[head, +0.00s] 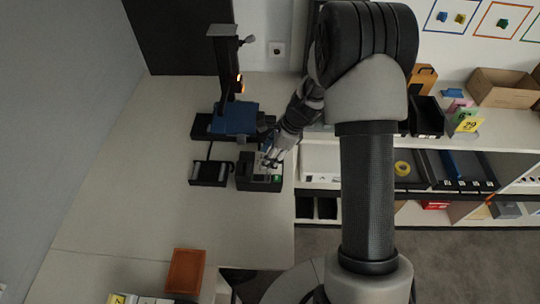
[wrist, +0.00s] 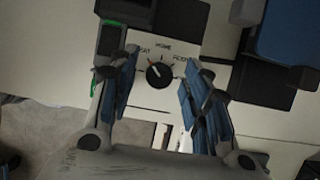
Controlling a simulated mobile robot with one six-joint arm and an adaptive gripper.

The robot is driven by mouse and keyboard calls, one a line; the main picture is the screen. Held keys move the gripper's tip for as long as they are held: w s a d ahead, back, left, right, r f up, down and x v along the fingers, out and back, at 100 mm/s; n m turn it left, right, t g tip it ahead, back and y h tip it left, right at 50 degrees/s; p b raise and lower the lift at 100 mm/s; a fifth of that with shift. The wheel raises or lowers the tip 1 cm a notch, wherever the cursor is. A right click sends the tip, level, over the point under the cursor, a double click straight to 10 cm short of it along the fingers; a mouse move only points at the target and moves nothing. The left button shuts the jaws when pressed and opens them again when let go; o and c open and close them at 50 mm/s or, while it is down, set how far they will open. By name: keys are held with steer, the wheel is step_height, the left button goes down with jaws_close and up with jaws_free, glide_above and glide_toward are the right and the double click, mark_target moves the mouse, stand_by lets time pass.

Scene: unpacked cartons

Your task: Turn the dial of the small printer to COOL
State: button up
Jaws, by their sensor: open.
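The small printer (head: 258,184) is a dark box near the right edge of the worktop in the head view. In the wrist view its white panel (wrist: 165,40) carries a round black dial (wrist: 159,75). A reddish pointer mark on the dial faces up and left. Labels lie around it; the top one seems to read HOME, the side ones are partly hidden, and I cannot read COOL. My gripper (wrist: 160,60) is open, with its blue-padded fingers on either side of the dial and apart from it. In the head view my gripper (head: 270,160) is over the printer.
A black tray (head: 208,173) stands left of the printer. A blue device with a tall dark stand (head: 224,60) is behind it. An orange-brown box (head: 186,270) sits at the front. Shelves with bins and a carton (head: 503,88) are at right. The worktop's left side is clear.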

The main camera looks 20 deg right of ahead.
steer(key=shift+c, duration=0.3)
jaws_close()
steer(key=shift+n, duration=0.4)
steer(key=n+g+p, duration=0.1)
steer(key=n+p, duration=0.1)
steer(key=n, duration=0.1)
steer(key=shift+w+n+g, duration=0.15)
steer(key=shift+n+g, duration=0.25)
steer(key=shift+w+n+g+p, duration=0.1)
steer(key=shift+n+g+p, duration=0.5)
steer(key=shift+n, duration=1.6)
steer(key=shift+h, duration=0.3)
steer(key=shift+o, duration=0.3)
jaws_free()
